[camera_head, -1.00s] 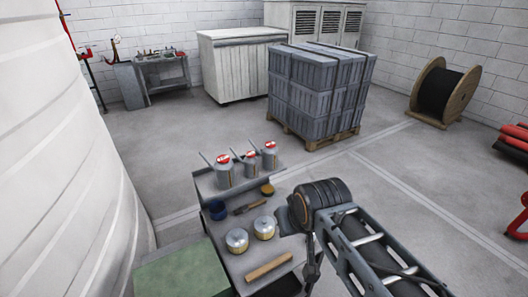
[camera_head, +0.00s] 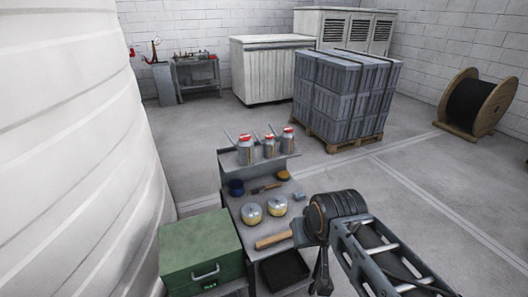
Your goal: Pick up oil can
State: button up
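Three grey oil cans with red tops and thin slanted spouts stand in a row on the raised back shelf of a grey workbench: a left can (camera_head: 245,149), a middle can (camera_head: 269,146) and a right can (camera_head: 288,142). My gripper (camera_head: 321,284) hangs below the wrist of my arm, right of the bench and nearer to me than the cans. It is well apart from them. The fingers are small and dark, so I cannot tell whether they are open or shut.
The bench (camera_head: 234,208) also holds a blue cup (camera_head: 236,187), a brush (camera_head: 266,188), two round tins (camera_head: 251,213) and a wooden-handled tool (camera_head: 273,240). A green toolbox (camera_head: 200,252) stands at front left beside a white tank (camera_head: 75,160).

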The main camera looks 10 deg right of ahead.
aim_at(268, 144)
jog(key=u, duration=0.9)
jog(key=i, duration=0.65)
jog(key=z, duration=0.35)
